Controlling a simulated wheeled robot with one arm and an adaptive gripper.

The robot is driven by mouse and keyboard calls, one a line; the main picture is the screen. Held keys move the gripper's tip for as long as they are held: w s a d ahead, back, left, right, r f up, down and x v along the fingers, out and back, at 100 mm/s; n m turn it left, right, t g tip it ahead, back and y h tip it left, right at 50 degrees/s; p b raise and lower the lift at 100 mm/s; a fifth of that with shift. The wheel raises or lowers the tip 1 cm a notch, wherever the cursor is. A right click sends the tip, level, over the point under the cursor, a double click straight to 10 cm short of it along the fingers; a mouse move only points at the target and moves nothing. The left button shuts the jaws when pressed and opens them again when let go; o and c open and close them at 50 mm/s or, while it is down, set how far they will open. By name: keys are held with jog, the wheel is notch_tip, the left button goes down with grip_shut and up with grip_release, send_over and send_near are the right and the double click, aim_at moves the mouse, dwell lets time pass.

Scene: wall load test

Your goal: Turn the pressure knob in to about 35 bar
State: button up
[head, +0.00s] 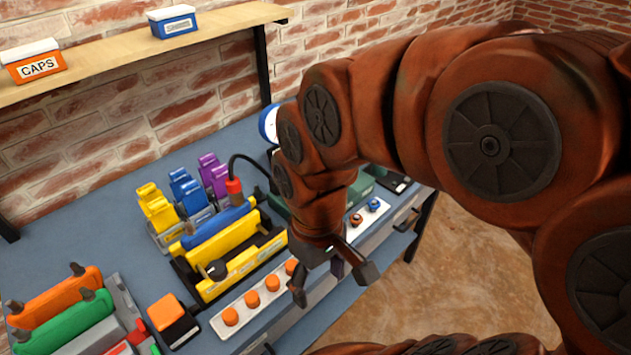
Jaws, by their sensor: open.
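My gripper (332,281) is open and empty, pointing down over the bench's front edge, just right of a pale strip with orange caps. A round gauge (267,124) with a blue rim stands at the back, mostly hidden behind my arm; its reading cannot be seen. A green unit (279,206) below it is also partly covered by my arm. A red knob-like part (356,220) and a blue one (374,205) sit on a pale plate right of my gripper. A black knob (216,270) is on a yellow fixture. I cannot tell which is the pressure knob.
The yellow fixture (240,262) holds a blue cylinder with a black hose. The capped strip (255,300) lies in front. Orange and green cylinders (62,320) and an orange-topped block (170,318) are at left. Yellow, blue and purple clamps stand behind. A shelf (110,62) holds two boxes.

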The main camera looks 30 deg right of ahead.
jog(key=shift+o, duration=0.8)
jog(key=w+d+r+n+t+y, duration=0.1)
jog(key=w+n, duration=0.3)
jog(key=w, duration=0.6)
jog(key=shift+d+r+n+y+b, duration=0.2)
jog(key=shift+r+n+y+b, duration=0.1)
jog(key=shift+r+b, duration=0.15)
jog(key=w+d+n+t+y, duration=0.1)
jog(key=w+d+n, duration=0.2)
jog(key=w+d, duration=0.45)
jog(key=w+d+f+n+t+b, duration=0.1)
jog(key=w+d+f, duration=0.25)
jog(key=d, duration=0.45)
jog(key=w+d+f+n+t+b, duration=0.1)
jog(key=w+d+f, duration=0.25)
jog(key=d, duration=0.35)
jog(key=shift+y, duration=0.5)
jog(key=shift+p+x, duration=1)
jog(key=shift+x, duration=2.6)
jog(key=c, duration=1.2)
jog(key=shift+o, duration=0.2)
jog(key=shift+f+b, duration=0.1)
jog(key=shift+b, duration=0.4)
